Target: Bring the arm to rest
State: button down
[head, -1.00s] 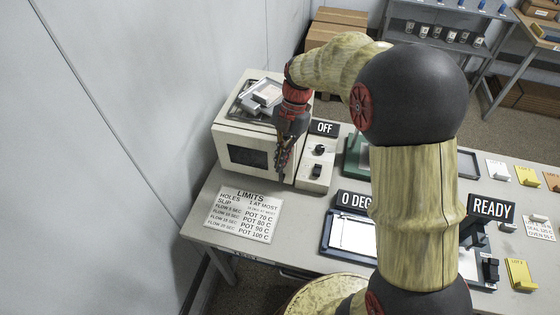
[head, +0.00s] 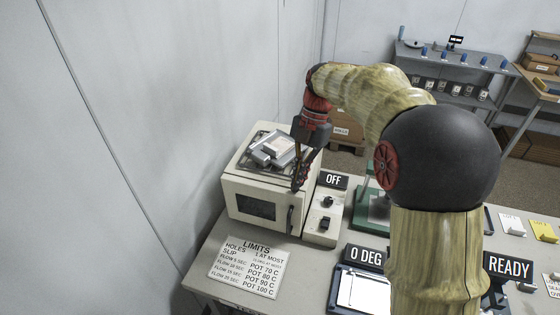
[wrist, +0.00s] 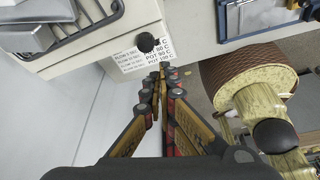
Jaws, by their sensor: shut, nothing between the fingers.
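My gripper (head: 299,186) is shut and empty in the head view. It hangs from my raised, bent arm, in front of the right part of the cream oven (head: 232,192), close to its door handle. I cannot tell whether it touches the oven. In the wrist view my gripper (wrist: 161,75) shows its fingers together, pointing toward the limits sign (wrist: 130,62). My arm hides part of the table's right side in the head view.
The oven carries a metal tray (head: 243,160) with blocks. A switch box marked OFF (head: 320,222) stands right of it. The limits sign (head: 247,268) lies on the grey table in front. A screen labelled 0 DEG (head: 362,290) and a READY sign (head: 509,267) stand further right.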

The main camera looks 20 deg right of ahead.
jog(key=s+a+r+m+t+h, duration=0.1)
jog(key=s+m+t, duration=0.3)
jog(key=s+m, duration=0.7)
jog(key=s+a+r+m+t+h+b, duration=0.1)
jog(key=s+m+t, duration=0.3)
jog(key=s+m, duration=0.7)
jog(key=shift+s+r+m+h+b, duration=0.35)
jog(key=shift+m+h, duration=0.25)
jog(key=shift+m, duration=1.3)
